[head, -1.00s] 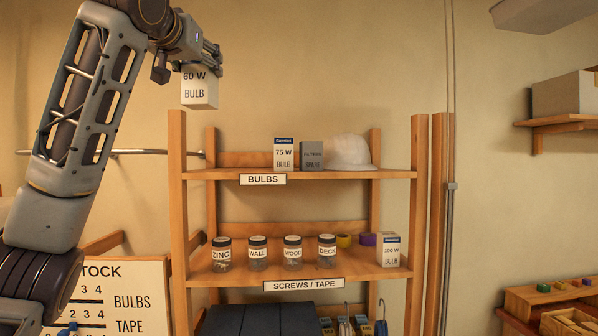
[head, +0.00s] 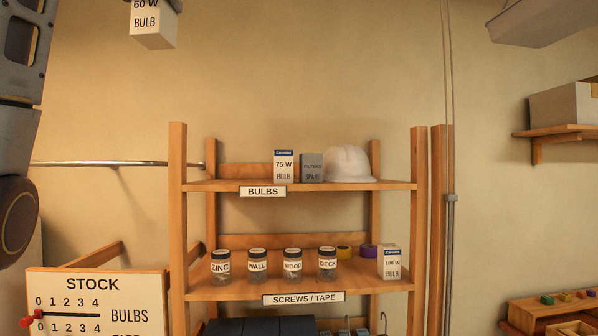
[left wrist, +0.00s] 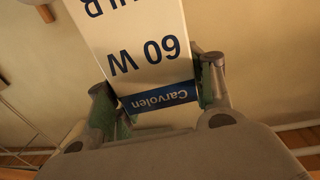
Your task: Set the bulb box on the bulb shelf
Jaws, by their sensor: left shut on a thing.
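The white 60 W bulb box (head: 153,27) hangs upright in my left gripper at the top left of the head view, its top cut off by the frame. In the left wrist view the box (left wrist: 140,45) shows its blue Carvolen band, and my left gripper (left wrist: 157,92) is shut on its sides. The bulb shelf (head: 335,186), labelled BULBS, is the upper board, below and right of the held box. On it stand a 75 W bulb box (head: 284,167), a grey FILTERS SPARE box (head: 312,168) and a white hard hat (head: 348,164). My right gripper is not in view.
The left part of the bulb shelf is clear, between the front left post (head: 178,215) and the 75 W box. The lower shelf holds several jars, tape rolls and a 100 W bulb box (head: 390,264). A STOCK board (head: 95,300) stands lower left.

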